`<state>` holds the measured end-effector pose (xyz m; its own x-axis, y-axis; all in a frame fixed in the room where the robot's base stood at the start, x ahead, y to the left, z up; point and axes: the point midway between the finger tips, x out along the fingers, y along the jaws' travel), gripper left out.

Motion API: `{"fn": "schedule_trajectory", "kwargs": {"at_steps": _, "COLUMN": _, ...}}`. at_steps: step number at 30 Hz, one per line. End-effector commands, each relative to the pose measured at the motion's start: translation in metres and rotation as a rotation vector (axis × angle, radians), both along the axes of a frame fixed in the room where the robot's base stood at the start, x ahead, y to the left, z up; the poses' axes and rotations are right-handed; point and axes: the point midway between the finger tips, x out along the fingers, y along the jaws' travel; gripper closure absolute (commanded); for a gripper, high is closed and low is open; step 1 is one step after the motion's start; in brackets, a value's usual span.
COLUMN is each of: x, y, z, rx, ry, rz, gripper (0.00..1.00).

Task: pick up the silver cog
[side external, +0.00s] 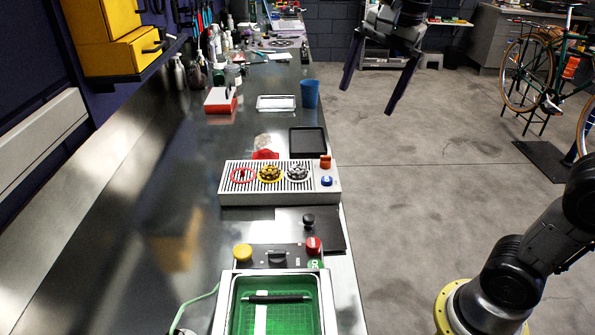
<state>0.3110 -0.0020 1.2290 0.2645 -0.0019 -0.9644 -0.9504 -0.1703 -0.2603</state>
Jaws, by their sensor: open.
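The silver cog (298,173) sits on the right part of a white slotted tray (273,199) on the bench. A gold cog (270,174) sits just left of it, and a red ring (243,175) lies at the tray's left end. My gripper (367,99) is open and empty, with its two fingers spread and pointing down. In the picture it is above and to the right of the tray, apart from the cogs and seen against the floor beyond the bench's right edge.
A blue button and an orange block (325,162) are at the tray's right end. A black square tray (308,141) and a blue cup (310,94) stand farther back. A panel with knobs (277,257) and a green-lined bin (272,275) are in front.

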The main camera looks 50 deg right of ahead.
Motion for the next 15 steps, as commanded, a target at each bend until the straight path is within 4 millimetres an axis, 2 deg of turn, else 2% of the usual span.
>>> {"fn": "schedule_trajectory", "kwargs": {"at_steps": 1, "x": 0.022, "y": -0.001, "z": 0.000, "rx": 0.016, "ry": 0.028, "rz": -0.062, "gripper": 0.05}}
{"fn": "schedule_trajectory", "kwargs": {"at_steps": 3, "x": 0.049, "y": -0.001, "z": -0.003, "rx": 0.035, "ry": 0.064, "rz": -0.147, "gripper": 0.05}}
{"fn": "schedule_trajectory", "kwargs": {"at_steps": 9, "x": 0.119, "y": -0.004, "z": -0.031, "rx": 0.055, "ry": 0.158, "rz": -0.287, "gripper": 0.05}}
{"fn": "schedule_trajectory", "kwargs": {"at_steps": 12, "x": 0.145, "y": -0.005, "z": -0.052, "rx": 0.051, "ry": 0.192, "rz": -0.289, "gripper": 0.05}}
{"fn": "schedule_trajectory", "kwargs": {"at_steps": 15, "x": 0.159, "y": -0.006, "z": -0.073, "rx": 0.046, "ry": 0.227, "rz": -0.291, "gripper": 0.05}}
